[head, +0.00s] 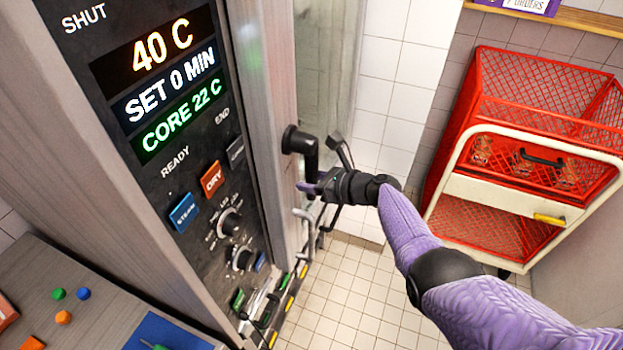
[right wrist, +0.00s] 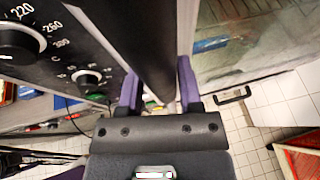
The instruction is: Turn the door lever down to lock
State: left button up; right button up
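The door lever (head: 308,150) is black and bent, mounted on the door edge of a steel oven cabinet. In the head view its grip hangs downward from its hub. The panel (head: 170,95) reads SHUT at the top. My right gripper (head: 314,188) is at the lower end of the lever. In the right wrist view the lever (right wrist: 156,45) runs as a dark bar between the two purple fingers of my right gripper (right wrist: 160,90). The fingers flank it closely, with no clear gap. The lever's tip is partly hidden by the gripper. My left gripper is out of view.
A red mesh cart (head: 500,205) with a cream frame stands at the right. A counter (head: 95,310) with small coloured pieces and a blue mat is at the lower left. Tiled floor (head: 355,300) lies open between the cabinet and the cart.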

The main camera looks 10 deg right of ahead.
jog(key=o, duration=0.3)
jog(key=shift+o, duration=0.2)
jog(key=p+v, duration=0.2)
jog(key=v, duration=0.1)
jog(key=shift+w+a+r+p, duration=0.1)
jog(key=shift+r+p, duration=0.2)
jog(key=p, duration=0.2)
send_near(316, 180)
jog(key=shift+w+a+f, duration=0.45)
jog(key=shift+w+f, duration=0.05)
jog(key=shift+f, duration=0.1)
